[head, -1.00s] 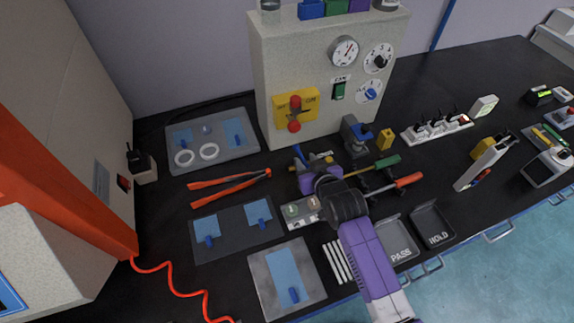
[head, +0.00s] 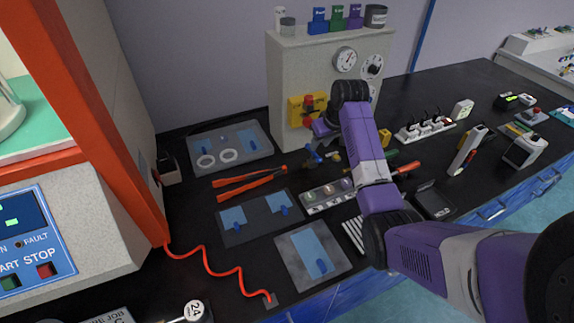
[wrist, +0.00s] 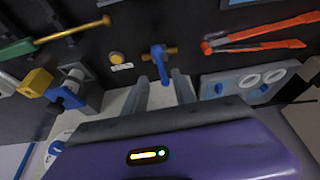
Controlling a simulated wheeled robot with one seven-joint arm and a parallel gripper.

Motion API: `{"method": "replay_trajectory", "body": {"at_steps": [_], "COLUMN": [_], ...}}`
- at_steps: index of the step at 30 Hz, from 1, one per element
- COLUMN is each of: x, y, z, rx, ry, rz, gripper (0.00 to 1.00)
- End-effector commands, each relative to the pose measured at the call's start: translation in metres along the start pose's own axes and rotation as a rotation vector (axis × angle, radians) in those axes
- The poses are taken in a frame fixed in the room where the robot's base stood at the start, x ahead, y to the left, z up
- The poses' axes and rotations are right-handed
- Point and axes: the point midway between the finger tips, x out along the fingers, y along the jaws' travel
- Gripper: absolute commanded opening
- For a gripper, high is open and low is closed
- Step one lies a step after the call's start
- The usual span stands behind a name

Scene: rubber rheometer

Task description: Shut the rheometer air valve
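A small brass valve with a blue lever (wrist: 158,62) lies ahead of my fingers in the wrist view. Its lever points toward my gripper, across the short brass body. In the head view the blue lever (head: 313,154) shows just below my gripper (head: 324,128), in front of the beige cabinet. In the wrist view my gripper (wrist: 161,92) has its two grey fingers apart, with nothing between them. The lever tip is close to the gap between the fingertips; I cannot tell whether they touch. The rheometer (head: 100,215), with its orange frame, stands at the left.
The beige cabinet (head: 283,85) with gauges and a yellow panel (head: 295,110) stands close behind my gripper. Orange-handled tongs (head: 250,183), a grey tray (head: 262,157) and a green-handled tool (wrist: 15,49) lie near. A red coiled hose (head: 205,255) crosses the bench at left.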

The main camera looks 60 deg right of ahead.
Motion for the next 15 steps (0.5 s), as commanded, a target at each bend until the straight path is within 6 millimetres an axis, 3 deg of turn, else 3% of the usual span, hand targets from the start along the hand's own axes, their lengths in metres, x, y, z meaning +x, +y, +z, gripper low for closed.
{"method": "replay_trajectory", "body": {"at_steps": [5, 15], "x": [0.007, 0.057], "y": [0.007, 0.007], "z": [0.003, 0.003], "rx": [0.006, 0.005], "ry": [-0.018, -0.016], "rz": [-0.001, -0.001], "gripper": [0.33, 0.33]}}
